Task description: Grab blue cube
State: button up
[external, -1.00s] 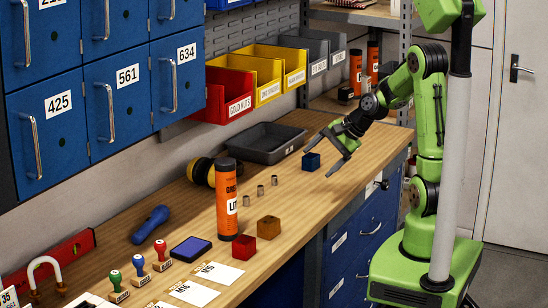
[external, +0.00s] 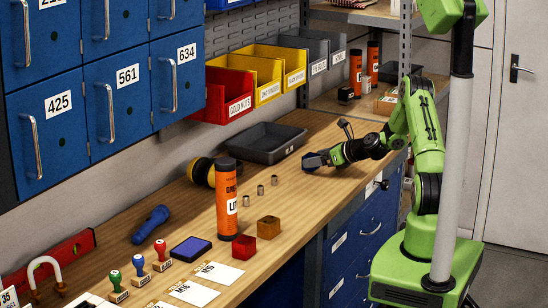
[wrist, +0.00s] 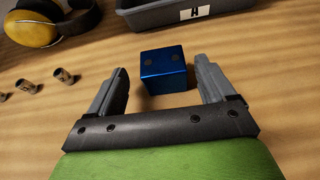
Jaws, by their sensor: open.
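The blue cube (wrist: 163,72) sits on the wooden bench between the tips of my gripper (wrist: 163,82) in the wrist view. The two grey fingers are open, one on each side of the cube, with a visible gap on both sides. In the external view my gripper (external: 316,159) is low over the bench, and the cube is mostly hidden by it there.
A grey tray (external: 262,151) marked A lies beyond the cube. Small metal cylinders (external: 261,190), yellow ear defenders (wrist: 32,27) and an orange tube (external: 227,205) stand to the left. Red (external: 243,249) and brown (external: 268,228) cubes sit nearer the bench's front edge.

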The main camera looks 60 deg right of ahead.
jog(key=x, duration=0.5)
jog(key=shift+d, duration=0.2)
jog(key=shift+r, duration=0.1)
jog(key=shift+c, duration=0.2)
jog(key=c, duration=1.2)
